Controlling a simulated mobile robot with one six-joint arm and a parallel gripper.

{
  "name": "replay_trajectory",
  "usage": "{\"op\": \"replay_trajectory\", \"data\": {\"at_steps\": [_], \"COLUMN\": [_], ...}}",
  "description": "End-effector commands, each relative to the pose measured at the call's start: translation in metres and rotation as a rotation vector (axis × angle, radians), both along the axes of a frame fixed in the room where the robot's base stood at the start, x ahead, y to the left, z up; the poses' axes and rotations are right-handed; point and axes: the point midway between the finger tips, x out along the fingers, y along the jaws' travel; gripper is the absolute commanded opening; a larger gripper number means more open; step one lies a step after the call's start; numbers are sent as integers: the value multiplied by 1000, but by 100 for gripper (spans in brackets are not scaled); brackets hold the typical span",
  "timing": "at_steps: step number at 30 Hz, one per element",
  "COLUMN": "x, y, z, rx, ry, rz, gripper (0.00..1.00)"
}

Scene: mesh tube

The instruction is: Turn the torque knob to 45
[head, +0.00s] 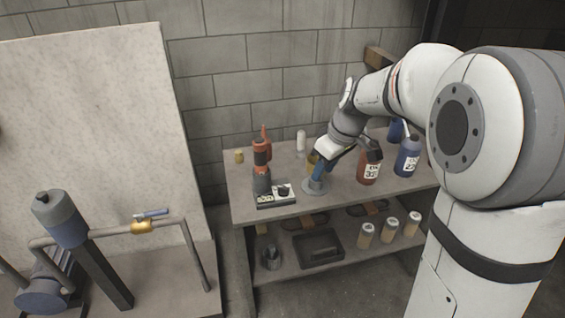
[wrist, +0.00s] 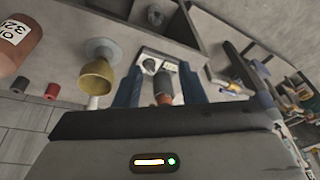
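The panel (head: 276,199) is a small light box at the table's front left edge, with a round black knob (head: 284,190) on its top. In the wrist view the knob (wrist: 150,66) shows on the panel (wrist: 172,58), beyond my fingertips; its setting is too small to read. A red and dark upright tool (head: 262,165) stands right behind the panel. Its dark and orange end (wrist: 163,92) shows between my fingers in the wrist view. My gripper (wrist: 160,72) is open and empty, its two blue fingers apart. In the head view, my gripper (head: 318,172) is right of the panel.
A yellow funnel-like cup (wrist: 97,78) on a grey disc (head: 315,188) stands close to my gripper. A red-brown bottle (head: 369,168) and a blue bottle (head: 408,158) stand to the right. The lower shelf holds a dark tray (head: 318,261) and pale-capped jars (head: 390,229).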

Motion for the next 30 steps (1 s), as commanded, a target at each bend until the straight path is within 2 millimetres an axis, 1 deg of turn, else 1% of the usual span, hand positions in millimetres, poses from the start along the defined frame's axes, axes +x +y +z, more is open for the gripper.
{"op": "replay_trajectory", "data": {"at_steps": [1, 3, 6, 10, 12, 15, 19, 24, 30], "x": [23, 50, 81, 107, 116, 121, 124, 126, 129], "y": [12, 26, 44, 61, 66, 71, 76, 87, 95], "z": [-25, -44, -70, -95, -102, -110, -123, -149, -173], "rx": [11, 28, 47, 67, 72, 78, 79, 78, 78], "ry": [-4, -24, -50, -81, -93, -101, -103, -101, -104], "rz": [74, 176, 300, 414, 451, 480, 487, 486, 483], "gripper": [36, 36, 36, 36, 36, 36, 36, 36, 36]}}
